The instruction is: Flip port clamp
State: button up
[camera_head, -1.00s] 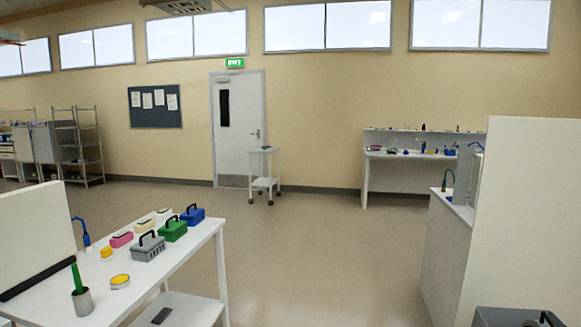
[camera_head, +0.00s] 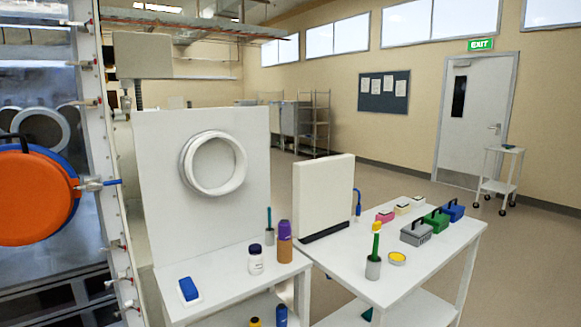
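At the left edge of the head view is a glovebox front with a round orange port cover (camera_head: 35,198) backed by a blue ring (camera_head: 72,165). A clamp with a metal body and blue handle (camera_head: 103,184) sits at the cover's right rim, its handle pointing right. A dark handle shows on the cover near the left picture edge. My gripper is not in this view, so its distance from the clamp does not show.
A white bench (camera_head: 225,285) with bottles and an upright panel (camera_head: 160,150) bearing a round ring (camera_head: 213,163) stands right of the glovebox. Another white table (camera_head: 345,275) holds small cases and a cup. Open floor lies beyond, toward a trolley (camera_head: 500,175) and door.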

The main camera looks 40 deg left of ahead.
aim_at(116, 182)
jog(key=u, duration=2.2)
jog(key=i+l+z, duration=0.15)
jog(key=i+l, duration=0.2)
jog(key=i+l+z, duration=0.15)
jog(key=i, duration=0.4)
jog(key=l, duration=0.1)
